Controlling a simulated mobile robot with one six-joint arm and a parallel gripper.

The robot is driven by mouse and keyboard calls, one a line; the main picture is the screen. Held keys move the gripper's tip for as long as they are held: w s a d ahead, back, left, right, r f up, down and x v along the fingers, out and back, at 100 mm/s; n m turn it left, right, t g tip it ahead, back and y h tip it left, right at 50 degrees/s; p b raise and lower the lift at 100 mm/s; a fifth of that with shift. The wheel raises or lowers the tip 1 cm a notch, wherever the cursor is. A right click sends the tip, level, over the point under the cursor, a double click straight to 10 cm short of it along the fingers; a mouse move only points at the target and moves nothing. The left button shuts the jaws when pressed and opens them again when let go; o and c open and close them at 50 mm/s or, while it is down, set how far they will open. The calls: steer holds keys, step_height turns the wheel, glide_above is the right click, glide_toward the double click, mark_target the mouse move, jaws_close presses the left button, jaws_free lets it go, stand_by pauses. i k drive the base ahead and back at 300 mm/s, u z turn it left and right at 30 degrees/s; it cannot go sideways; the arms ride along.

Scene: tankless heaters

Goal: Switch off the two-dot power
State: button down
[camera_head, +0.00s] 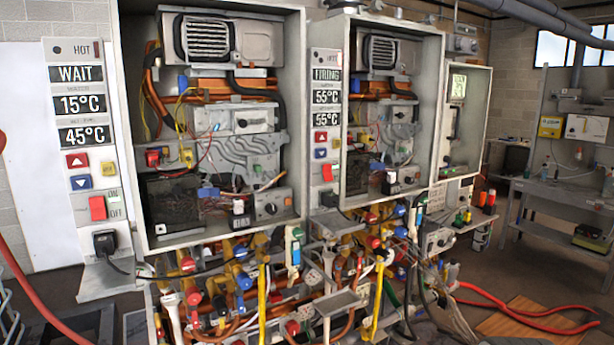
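Two open heaters stand side by side, with a third, narrower cabinet (466,120) to their right. The left heater's panel (70,140) reads WAIT, 15°C and 45°C, with a red rocker switch (97,208) beside ON and OFF labels. The middle heater's panel (325,110) reads FIRING, 55°C and 55°C, with a smaller red switch (327,172) near its bottom. A dark round mark (57,49) shows at the top of the left panel. My gripper is not in view.
Pipes, valves and yellow handles (262,295) crowd the space below the heaters. A black plug (104,242) sits under the left switch. Red hoses (530,312) lie on the floor at right, near a metal shelf (560,190). Another red hose (35,295) crosses the lower left.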

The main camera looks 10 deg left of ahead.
mark_target(327, 174)
steer(key=u, duration=0.1)
steer(key=i, duration=1)
steer(key=u, duration=0.05)
